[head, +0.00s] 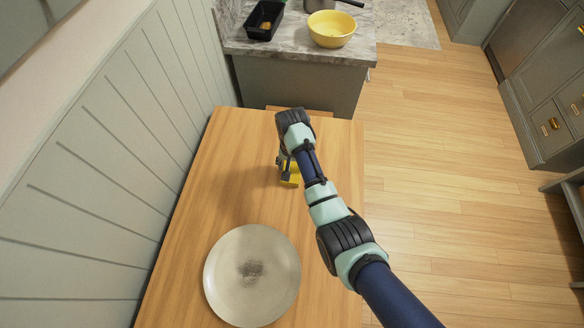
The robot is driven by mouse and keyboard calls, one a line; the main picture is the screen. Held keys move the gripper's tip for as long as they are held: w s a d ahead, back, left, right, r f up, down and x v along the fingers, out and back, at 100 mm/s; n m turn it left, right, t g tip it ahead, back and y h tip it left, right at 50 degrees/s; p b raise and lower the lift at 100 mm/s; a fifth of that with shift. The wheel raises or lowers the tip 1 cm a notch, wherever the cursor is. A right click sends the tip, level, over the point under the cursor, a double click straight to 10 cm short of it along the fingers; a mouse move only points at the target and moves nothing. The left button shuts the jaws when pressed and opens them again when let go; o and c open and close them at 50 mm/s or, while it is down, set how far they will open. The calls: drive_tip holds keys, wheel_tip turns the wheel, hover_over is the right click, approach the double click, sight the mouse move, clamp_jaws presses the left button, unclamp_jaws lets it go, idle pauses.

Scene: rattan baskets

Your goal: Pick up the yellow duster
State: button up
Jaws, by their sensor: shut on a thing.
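The yellow duster (291,181) is on or just above the wooden table (225,190), near the table's middle. Only part of it shows, below my gripper and wrist. My gripper (287,171) is shut on the duster; the fingers are small and partly hidden by my arm. I cannot tell whether the duster touches the table.
A large round plate (225,275) with a dark patch lies at the table's near end. Beyond the table, a marble counter (290,50) holds a yellow bowl (331,29) and a black tray (264,20). A panelled wall borders the left; the table's left side is clear.

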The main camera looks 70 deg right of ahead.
wheel_tip(320, 180, up, 20)
drive_tip(key=p, duration=1.1)
